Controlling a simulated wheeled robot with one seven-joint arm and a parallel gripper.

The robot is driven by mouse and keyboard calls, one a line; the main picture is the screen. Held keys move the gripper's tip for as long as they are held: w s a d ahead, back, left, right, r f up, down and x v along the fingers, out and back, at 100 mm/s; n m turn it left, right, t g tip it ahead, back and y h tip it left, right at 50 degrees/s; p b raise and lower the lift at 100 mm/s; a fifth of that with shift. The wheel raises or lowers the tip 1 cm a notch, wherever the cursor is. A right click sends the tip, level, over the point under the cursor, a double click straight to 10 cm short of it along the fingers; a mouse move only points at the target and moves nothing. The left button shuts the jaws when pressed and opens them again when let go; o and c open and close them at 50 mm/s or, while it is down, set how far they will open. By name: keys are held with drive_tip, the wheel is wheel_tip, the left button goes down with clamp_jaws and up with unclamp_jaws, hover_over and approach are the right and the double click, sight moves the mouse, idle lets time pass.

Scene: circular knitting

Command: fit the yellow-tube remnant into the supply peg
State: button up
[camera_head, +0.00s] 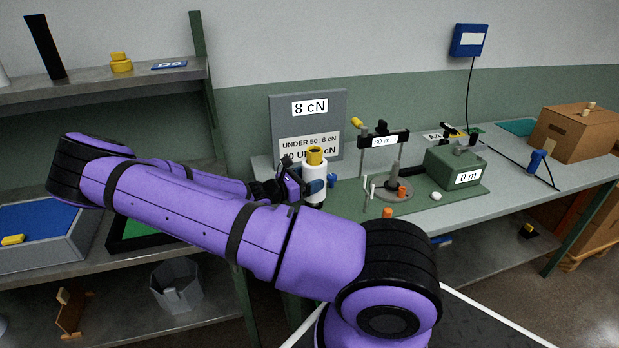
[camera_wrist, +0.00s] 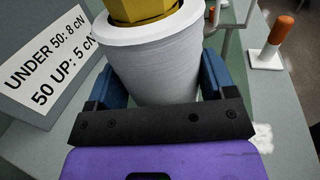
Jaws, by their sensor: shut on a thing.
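The yellow-tube remnant is a white, slightly tapered yarn package (camera_head: 314,178) with a yellow tube (camera_head: 316,154) showing at its top. My gripper (camera_head: 318,188) is shut around it, with a blue finger on each side. In the wrist view the white package (camera_wrist: 152,65) stands between the blue fingers, and the yellow tube (camera_wrist: 140,10) rises from it. Its lower end is hidden. A grey upright (camera_head: 396,176) stands on a round base to the right; I cannot tell whether it is the supply peg. An orange-topped white post (camera_wrist: 281,30) shows in the wrist view.
A grey sign board (camera_head: 335,110) stands close behind the package. On the bench are a green box reading 0 m (camera_head: 455,167), a small orange piece (camera_head: 388,212) and a cardboard box (camera_head: 580,133). A shelf unit (camera_head: 190,70) stands left.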

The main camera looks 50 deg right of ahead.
drive_tip(key=shift+f, duration=1.55)
drive_tip(key=o, duration=0.9)
drive_tip(key=v, duration=1.1)
